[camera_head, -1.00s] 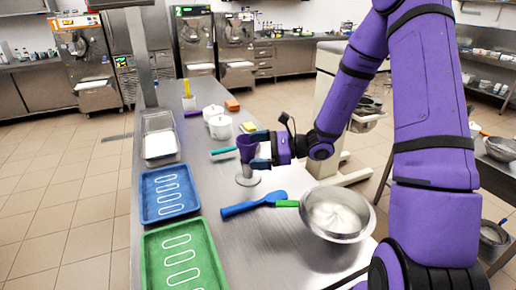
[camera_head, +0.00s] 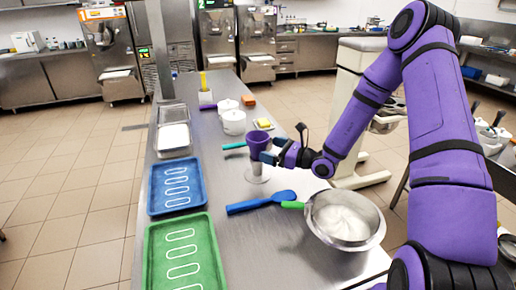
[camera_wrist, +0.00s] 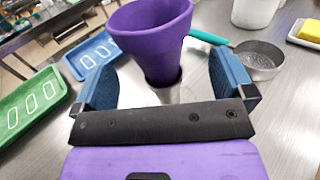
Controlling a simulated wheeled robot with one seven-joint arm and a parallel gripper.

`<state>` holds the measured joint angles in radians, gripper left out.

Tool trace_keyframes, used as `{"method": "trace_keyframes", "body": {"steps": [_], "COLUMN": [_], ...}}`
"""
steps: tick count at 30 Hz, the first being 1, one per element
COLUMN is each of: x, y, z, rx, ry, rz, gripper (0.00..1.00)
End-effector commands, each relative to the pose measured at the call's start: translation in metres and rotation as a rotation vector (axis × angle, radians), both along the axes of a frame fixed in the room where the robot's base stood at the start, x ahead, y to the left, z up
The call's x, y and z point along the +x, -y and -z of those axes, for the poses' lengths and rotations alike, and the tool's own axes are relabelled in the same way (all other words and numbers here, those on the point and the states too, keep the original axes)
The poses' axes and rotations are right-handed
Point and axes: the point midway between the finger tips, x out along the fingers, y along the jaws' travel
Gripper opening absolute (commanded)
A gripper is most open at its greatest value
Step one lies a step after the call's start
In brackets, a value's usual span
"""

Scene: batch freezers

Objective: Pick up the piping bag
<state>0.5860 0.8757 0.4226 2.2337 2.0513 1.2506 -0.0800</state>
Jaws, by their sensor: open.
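The purple cone-shaped piping bag (camera_head: 257,143) stands wide end up in a metal stand (camera_head: 256,176) on the steel counter. It also shows in the wrist view (camera_wrist: 155,35), with its narrow lower end going down into the stand. My gripper (camera_head: 267,152) is at the bag's right side. In the wrist view its two blue fingers (camera_wrist: 160,82) are spread, one on each side of the bag's lower part, with gaps visible between fingers and bag. The bag's far side is hidden.
A blue spatula (camera_head: 262,202) and a metal bowl (camera_head: 370,240) of white cream with a green handle are nearer. Blue (camera_head: 155,205) and green (camera_head: 150,275) trays lie left. White pots (camera_head: 234,122), a small metal dish (camera_wrist: 259,62) and a yellow block (camera_head: 263,123) stand near the bag.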

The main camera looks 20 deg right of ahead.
Motion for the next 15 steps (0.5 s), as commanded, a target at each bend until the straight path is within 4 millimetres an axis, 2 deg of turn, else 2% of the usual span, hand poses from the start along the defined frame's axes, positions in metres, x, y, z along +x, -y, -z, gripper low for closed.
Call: {"method": "trace_keyframes", "body": {"steps": [5, 15], "x": [0.006, 0.034], "y": [-0.009, -0.040], "z": [-0.001, -0.003], "rx": [0.001, 0.000], "ry": [0.001, 0.001], "rz": [-0.001, -0.002], "gripper": [1.00, 1.00]}}
